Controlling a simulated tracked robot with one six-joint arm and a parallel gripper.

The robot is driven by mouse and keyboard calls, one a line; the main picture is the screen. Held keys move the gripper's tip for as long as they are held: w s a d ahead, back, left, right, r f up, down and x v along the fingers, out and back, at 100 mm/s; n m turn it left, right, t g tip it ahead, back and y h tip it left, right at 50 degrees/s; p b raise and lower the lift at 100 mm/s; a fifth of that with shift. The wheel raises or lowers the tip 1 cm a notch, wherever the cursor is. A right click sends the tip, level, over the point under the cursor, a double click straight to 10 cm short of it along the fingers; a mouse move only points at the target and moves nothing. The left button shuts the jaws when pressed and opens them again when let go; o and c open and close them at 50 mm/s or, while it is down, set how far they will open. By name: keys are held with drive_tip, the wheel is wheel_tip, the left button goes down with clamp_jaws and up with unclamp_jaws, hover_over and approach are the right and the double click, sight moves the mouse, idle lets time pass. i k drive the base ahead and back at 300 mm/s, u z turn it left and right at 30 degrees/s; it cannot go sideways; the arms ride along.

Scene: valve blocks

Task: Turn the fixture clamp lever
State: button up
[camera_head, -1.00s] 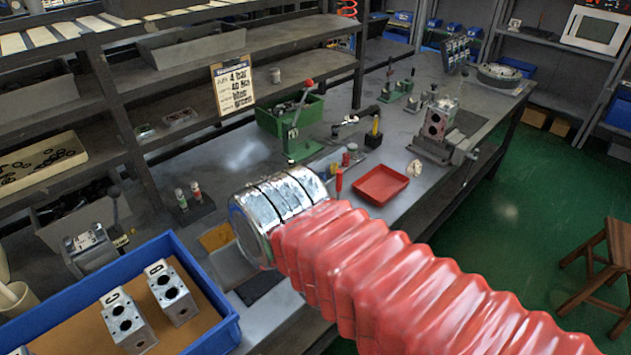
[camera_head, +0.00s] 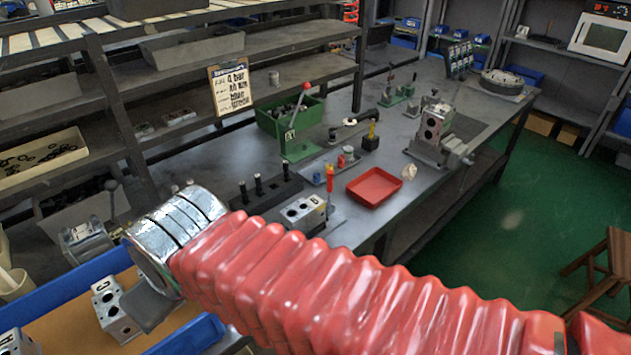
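A metal valve block (camera_head: 302,211) lies in a low fixture on the middle of the bench. An upright lever with a red-orange handle (camera_head: 330,178) stands just behind its right end; it looks like the clamp lever, though the frames do not confirm this. My gripper (camera_head: 148,304) is at lower left, over the blue tray (camera_head: 205,334), well apart from that lever. One grey finger shows beside a valve block (camera_head: 113,312) in the tray; whether they touch is unclear. The silver wrist and red sleeve hide the rest, so I cannot tell its opening.
A black base with several black-topped pins (camera_head: 260,187) stands left of the fixture. A red tray (camera_head: 375,187) lies to its right. Behind are a green bin (camera_head: 290,123) and a red-knobbed lever (camera_head: 305,93). Another fixture (camera_head: 432,140) holds a block at right.

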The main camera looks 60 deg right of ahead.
sight(330, 172)
drive_tip(key=u, duration=0.1)
drive_tip(key=k, duration=1.05)
drive_tip(key=z, duration=0.6)
drive_tip(key=i, duration=1)
drive_tip(key=z, duration=0.05)
